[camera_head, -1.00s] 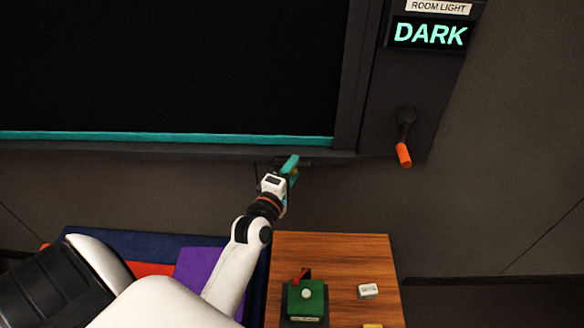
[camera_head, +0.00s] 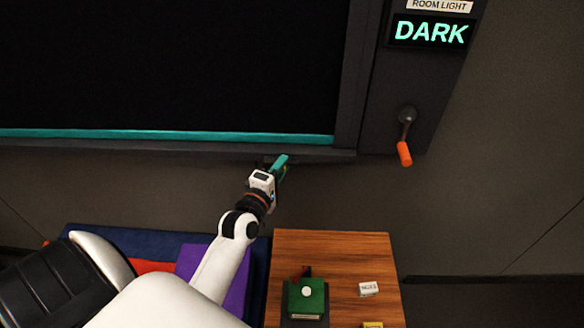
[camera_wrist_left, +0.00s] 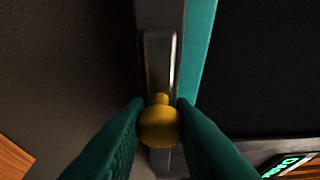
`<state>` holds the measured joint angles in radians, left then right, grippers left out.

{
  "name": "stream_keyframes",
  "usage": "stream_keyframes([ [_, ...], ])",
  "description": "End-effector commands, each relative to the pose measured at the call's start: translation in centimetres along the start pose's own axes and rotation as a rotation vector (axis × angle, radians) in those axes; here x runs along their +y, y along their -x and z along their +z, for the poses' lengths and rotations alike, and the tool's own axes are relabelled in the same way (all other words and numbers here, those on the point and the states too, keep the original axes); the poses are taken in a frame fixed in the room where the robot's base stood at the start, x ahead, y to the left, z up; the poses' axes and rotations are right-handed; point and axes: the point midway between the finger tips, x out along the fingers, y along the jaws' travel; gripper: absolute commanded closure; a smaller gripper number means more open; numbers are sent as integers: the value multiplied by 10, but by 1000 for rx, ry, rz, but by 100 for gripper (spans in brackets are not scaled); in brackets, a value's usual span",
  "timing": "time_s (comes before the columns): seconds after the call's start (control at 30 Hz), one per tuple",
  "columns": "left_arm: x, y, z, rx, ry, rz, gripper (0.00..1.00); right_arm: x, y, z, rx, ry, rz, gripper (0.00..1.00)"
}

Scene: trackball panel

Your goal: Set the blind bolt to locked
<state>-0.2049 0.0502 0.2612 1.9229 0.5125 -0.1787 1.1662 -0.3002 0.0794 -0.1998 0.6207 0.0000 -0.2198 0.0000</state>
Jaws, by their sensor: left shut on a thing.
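The blind bolt's yellow knob (camera_wrist_left: 158,126) sits between the teal fingers of my left gripper (camera_head: 279,168) in the left wrist view. The gripper is shut on the knob, with one finger on each side. The bolt's long grey metal plate (camera_wrist_left: 159,62) runs along the dark frame beyond the knob. The blind (camera_head: 165,65) hangs dark in the head view, with a teal bar (camera_head: 165,136) along its bottom edge. In the head view the bolt is mostly hidden by my gripper. My right gripper is not in view.
An orange-handled crank (camera_head: 404,152) hangs on the panel at right, under a display (camera_head: 431,32) reading DARK. Below, a wooden table (camera_head: 345,255) holds a green box (camera_head: 306,297) and a small white block (camera_head: 368,289). A purple block (camera_head: 190,262) lies left.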

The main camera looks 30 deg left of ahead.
Motion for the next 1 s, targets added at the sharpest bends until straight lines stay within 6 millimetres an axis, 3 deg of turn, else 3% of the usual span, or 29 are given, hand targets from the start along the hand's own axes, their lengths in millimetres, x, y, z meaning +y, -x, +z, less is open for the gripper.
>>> stream_keyframes([
  [0.1, 1, 5, 11, 1, -2, 4, 100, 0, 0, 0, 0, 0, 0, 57],
  [0.37, 1, 6, 13, -1, -1, 4, 100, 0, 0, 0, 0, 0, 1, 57],
  [0.4, 1, 6, 13, -2, -1, 4, 74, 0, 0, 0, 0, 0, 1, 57],
  [0.5, 1, 6, 13, -1, -1, 3, 58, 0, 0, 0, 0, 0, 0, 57],
  [0.83, 1, 8, 12, 1, -1, 2, 58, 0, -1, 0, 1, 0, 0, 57],
  [1.0, 3, 29, 12, 0, -2, 4, 58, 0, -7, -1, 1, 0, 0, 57],
])
